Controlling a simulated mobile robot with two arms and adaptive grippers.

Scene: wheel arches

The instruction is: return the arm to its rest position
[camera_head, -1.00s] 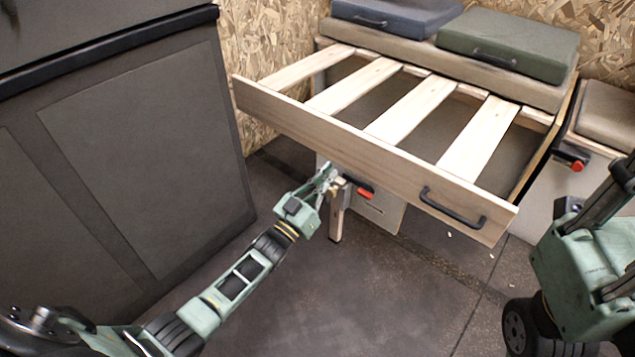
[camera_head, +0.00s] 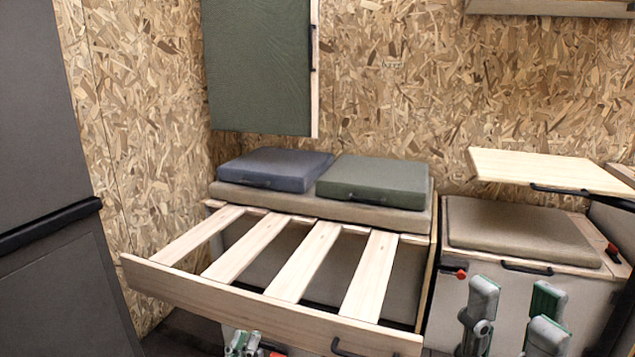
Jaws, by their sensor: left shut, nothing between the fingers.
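My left gripper (camera_head: 243,344) shows only in part at the bottom edge of the head view. It is shut and empty, just below the front board (camera_head: 255,306) of the pulled-out slatted bed frame. I cannot tell whether it touches the board. The rest of my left arm is out of view. My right gripper (camera_head: 512,305) is at the lower right, its two fingers pointing up and apart with nothing between them. It stands in front of the bench at the right.
The slatted frame (camera_head: 232,262) juts forward, with a black handle (camera_head: 350,350) on its board. Blue (camera_head: 275,166) and green (camera_head: 375,177) cushions lie behind it. A wooden shelf (camera_head: 545,168) overhangs the beige bench cushion (camera_head: 520,232). A dark cabinet (camera_head: 60,290) stands left.

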